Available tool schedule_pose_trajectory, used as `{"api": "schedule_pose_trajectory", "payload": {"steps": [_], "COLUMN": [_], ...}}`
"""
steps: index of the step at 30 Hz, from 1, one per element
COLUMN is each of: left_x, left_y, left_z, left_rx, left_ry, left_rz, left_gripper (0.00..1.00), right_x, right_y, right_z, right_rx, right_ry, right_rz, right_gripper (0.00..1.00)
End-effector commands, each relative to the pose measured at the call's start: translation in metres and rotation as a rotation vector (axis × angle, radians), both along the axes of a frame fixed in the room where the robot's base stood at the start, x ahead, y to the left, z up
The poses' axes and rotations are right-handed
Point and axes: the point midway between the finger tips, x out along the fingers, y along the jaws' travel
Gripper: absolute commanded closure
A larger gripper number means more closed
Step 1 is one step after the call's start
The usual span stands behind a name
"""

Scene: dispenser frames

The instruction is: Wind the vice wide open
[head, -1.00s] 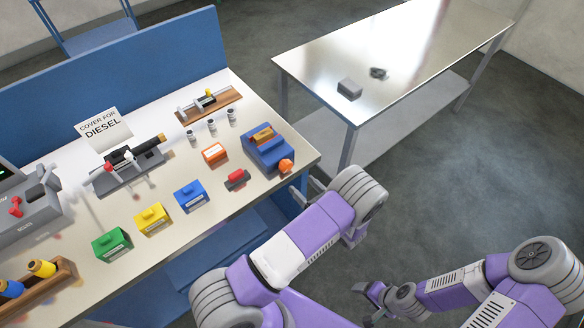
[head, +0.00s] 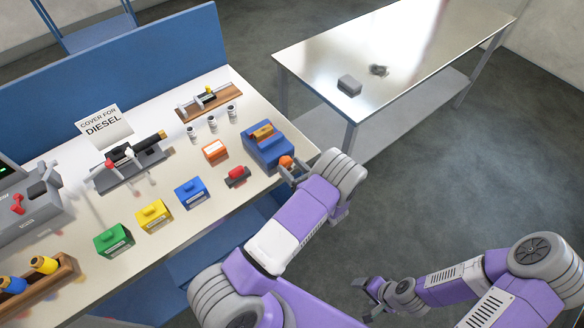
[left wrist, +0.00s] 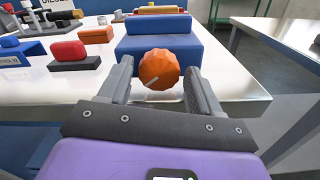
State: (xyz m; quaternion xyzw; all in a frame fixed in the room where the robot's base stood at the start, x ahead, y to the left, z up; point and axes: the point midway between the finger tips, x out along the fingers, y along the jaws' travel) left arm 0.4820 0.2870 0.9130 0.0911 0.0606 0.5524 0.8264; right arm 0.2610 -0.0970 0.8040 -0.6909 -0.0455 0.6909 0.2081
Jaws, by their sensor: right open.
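The blue vice (head: 268,152) stands at the right end of the bench, with an orange block (head: 262,132) on its top. Its round orange knob (head: 287,161) faces the bench's front edge. The left wrist view also shows the vice (left wrist: 150,45) and the knob (left wrist: 158,70) straight ahead. My left gripper (left wrist: 160,72) is open, with one finger on each side of the knob and narrow gaps showing. In the head view my left gripper (head: 297,172) is partly hidden by its own arm. My right gripper (head: 368,293) is open and empty, low over the floor.
A red block (head: 237,176) and an orange box (head: 215,150) sit left of the vice. Blue (head: 190,193), yellow (head: 154,215) and green (head: 112,239) boxes line the bench front. A metal table (head: 410,50) stands behind right.

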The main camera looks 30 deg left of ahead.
Motion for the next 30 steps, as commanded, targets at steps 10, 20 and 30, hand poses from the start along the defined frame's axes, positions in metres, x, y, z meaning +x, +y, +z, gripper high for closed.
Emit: {"api": "schedule_pose_trajectory", "payload": {"steps": [10, 20, 30], "left_x": [0.000, 0.000, -0.002], "left_y": [0.000, -0.001, 0.000], "left_z": [0.000, -0.002, -0.003], "left_rx": [0.000, -0.032, -0.132], "left_ry": [-0.001, -0.077, -0.319], "left_rz": [0.000, -0.001, -0.002], "left_gripper": [0.81, 0.81, 0.81], "right_x": [0.000, 0.000, 0.000], "right_y": [0.000, 0.000, 0.000], "right_z": [0.000, -0.008, -0.029], "right_rx": [0.000, 0.000, 0.000], "right_ry": [0.000, 0.000, 0.000], "right_rz": [0.000, 0.000, 0.000], "right_gripper": [0.25, 0.25, 0.25]}}
